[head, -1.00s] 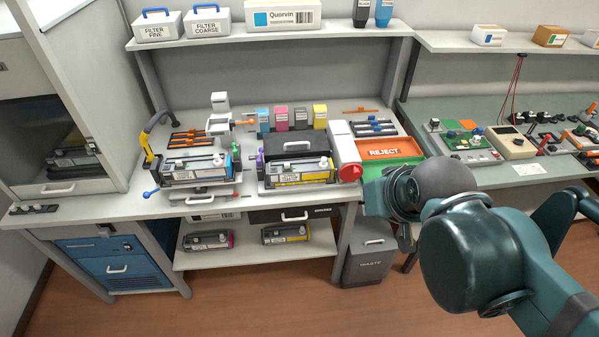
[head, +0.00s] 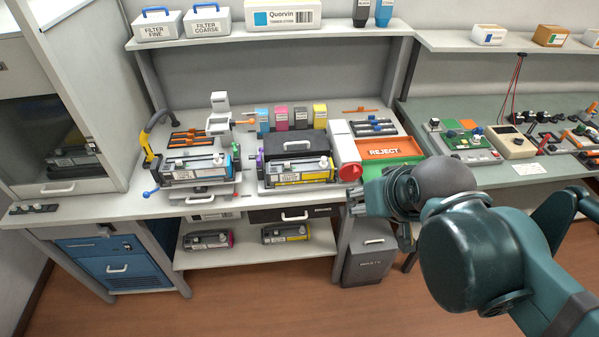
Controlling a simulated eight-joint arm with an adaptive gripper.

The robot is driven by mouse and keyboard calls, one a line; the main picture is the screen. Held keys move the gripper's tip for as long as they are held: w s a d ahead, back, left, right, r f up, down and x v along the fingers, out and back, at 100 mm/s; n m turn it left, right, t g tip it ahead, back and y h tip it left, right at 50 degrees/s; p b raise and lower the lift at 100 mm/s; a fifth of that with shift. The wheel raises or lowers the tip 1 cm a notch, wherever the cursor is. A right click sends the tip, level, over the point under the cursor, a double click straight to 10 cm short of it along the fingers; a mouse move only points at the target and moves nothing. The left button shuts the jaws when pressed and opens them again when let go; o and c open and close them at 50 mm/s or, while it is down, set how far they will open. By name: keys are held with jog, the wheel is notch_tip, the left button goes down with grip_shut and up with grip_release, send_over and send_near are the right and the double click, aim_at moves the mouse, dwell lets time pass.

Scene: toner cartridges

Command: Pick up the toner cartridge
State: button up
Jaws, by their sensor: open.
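Several toner cartridges are in view. A yellow-marked cartridge (head: 298,174) lies on the bench in front of a black case. A blue-marked cartridge (head: 196,170) sits in a holder to its left. On the lower shelf lie a magenta-marked cartridge (head: 206,240) and another yellow-marked one (head: 286,234). Which one the task means cannot be told. My gripper (head: 353,202) is open, apart from all of them, near the bench's front edge and right of the nearer yellow-marked cartridge. Its fingers point left and show small; nothing is seen between them.
A red knob (head: 351,172) on a white device stands just behind my gripper. An orange REJECT tray (head: 384,153) and a green tray (head: 371,171) lie to the right. A grey waste bin (head: 368,264) stands below. Dark cartridges (head: 72,158) sit inside the left cabinet.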

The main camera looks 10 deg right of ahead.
jog(key=n+g+h+p, duration=0.4)
jog(key=n+g, duration=0.3)
jog(key=n, duration=1.1)
send_over(298, 165)
jog(key=a, duration=0.2)
jog(key=f, duration=1.5)
jog(key=shift+s+d, duration=0.1)
jog(key=shift+s, duration=0.15)
jog(key=shift+w+a+f+h, duration=0.2)
jog(key=shift+f+h, duration=0.1)
jog(key=shift+f, duration=0.15)
